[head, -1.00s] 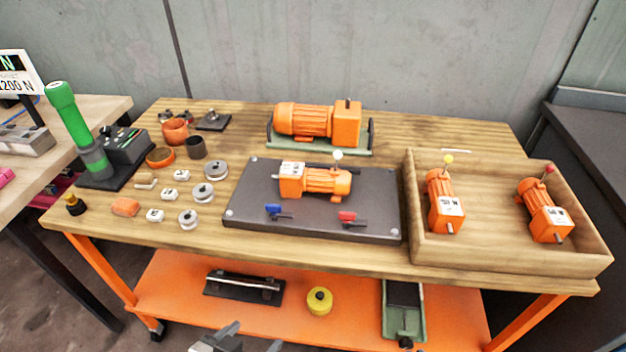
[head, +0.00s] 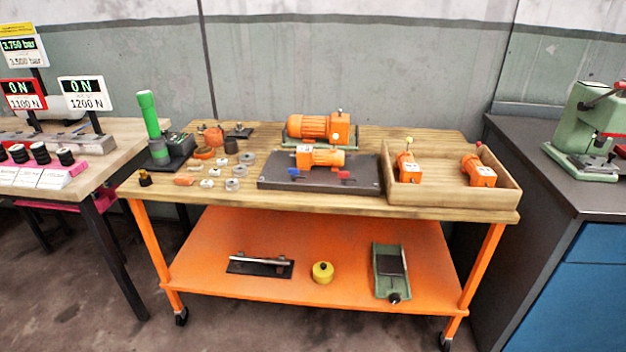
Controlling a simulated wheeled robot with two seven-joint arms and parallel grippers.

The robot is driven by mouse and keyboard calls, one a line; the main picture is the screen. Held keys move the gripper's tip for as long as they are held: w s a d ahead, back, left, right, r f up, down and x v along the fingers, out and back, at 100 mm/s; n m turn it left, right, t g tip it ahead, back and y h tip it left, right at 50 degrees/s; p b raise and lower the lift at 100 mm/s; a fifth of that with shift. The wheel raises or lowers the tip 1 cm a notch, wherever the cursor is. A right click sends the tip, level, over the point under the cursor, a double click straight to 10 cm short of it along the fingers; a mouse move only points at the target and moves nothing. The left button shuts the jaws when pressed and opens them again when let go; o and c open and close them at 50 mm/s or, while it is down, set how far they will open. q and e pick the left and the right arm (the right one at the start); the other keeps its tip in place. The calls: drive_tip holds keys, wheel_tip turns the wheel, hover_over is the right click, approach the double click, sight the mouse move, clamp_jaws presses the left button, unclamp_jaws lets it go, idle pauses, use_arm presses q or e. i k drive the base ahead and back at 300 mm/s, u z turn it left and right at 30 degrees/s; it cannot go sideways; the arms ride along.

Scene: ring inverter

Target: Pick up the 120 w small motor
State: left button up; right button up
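Several orange motors are on the wooden-topped workbench (head: 350,201). One small motor (head: 320,157) with a white label lies on the dark plate (head: 275,183). Two more small motors stand in the wooden tray (head: 440,200) at the right: one with a yellow knob (head: 407,168) and one near the right wall (head: 478,171). A larger motor (head: 315,126) sits on a green base at the back. The labels are too small to read, so I cannot tell which motor is 120 W. Neither gripper shows in the head view.
Small metal parts (head: 232,184) and a green-handled press (head: 151,115) are on the bench's left. The orange lower shelf (head: 330,250) holds a yellow round part (head: 322,272) and a green tool (head: 390,270). Side benches flank it; floor shows in front.

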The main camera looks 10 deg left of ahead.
sight(306, 156)
drive_tip(key=u, duration=0.7)
drive_tip(key=i, duration=0.5)
drive_tip(key=u, duration=0.55)
drive_tip(key=i, duration=0.9)
drive_tip(key=z, duration=0.45)
